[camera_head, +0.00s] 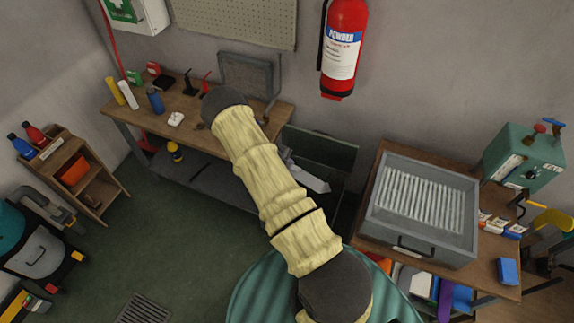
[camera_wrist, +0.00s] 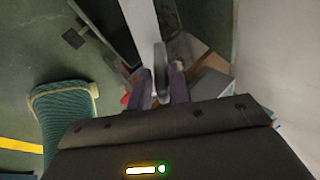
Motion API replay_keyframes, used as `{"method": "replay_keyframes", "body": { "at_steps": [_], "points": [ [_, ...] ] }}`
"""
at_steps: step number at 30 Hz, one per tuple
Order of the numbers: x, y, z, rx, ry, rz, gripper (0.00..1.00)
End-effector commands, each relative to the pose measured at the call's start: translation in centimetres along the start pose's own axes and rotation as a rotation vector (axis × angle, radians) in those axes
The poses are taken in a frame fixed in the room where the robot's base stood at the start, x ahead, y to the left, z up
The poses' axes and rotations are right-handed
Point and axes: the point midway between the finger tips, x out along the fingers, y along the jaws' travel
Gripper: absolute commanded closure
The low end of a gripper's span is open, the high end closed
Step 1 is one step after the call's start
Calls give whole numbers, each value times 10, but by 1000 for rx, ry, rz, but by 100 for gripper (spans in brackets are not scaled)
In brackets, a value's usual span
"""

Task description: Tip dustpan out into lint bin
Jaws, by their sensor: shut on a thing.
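My gripper (camera_wrist: 161,88) shows in the wrist view, its two fingers shut on a slim grey piece (camera_wrist: 160,62), which looks like the dustpan's handle. In the head view my arm hides the gripper. A pale grey angular piece (camera_head: 312,181), likely the dustpan's pan, pokes out to the right of my arm. It shows over or in front of a dark green open box (camera_head: 322,148), likely the lint bin, between the two benches. I cannot tell whether the pan is inside or above it, how it is tilted, or whether it holds lint.
A wooden workbench (camera_head: 186,122) with bottles and small items stands at the left behind my arm. A bench at the right carries a grey ribbed tray (camera_head: 380,213). A small wooden shelf (camera_head: 88,165) stands at the far left. The green floor (camera_head: 170,240) is clear at left centre.

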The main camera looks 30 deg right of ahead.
Motion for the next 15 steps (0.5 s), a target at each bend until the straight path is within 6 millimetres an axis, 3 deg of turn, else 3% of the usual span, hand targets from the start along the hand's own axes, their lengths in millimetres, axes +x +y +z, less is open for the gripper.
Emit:
{"method": "replay_keyframes", "body": {
  "at_steps": [15],
  "points": [
    [1,0,-2,34,20,3,100]
  ]
}}
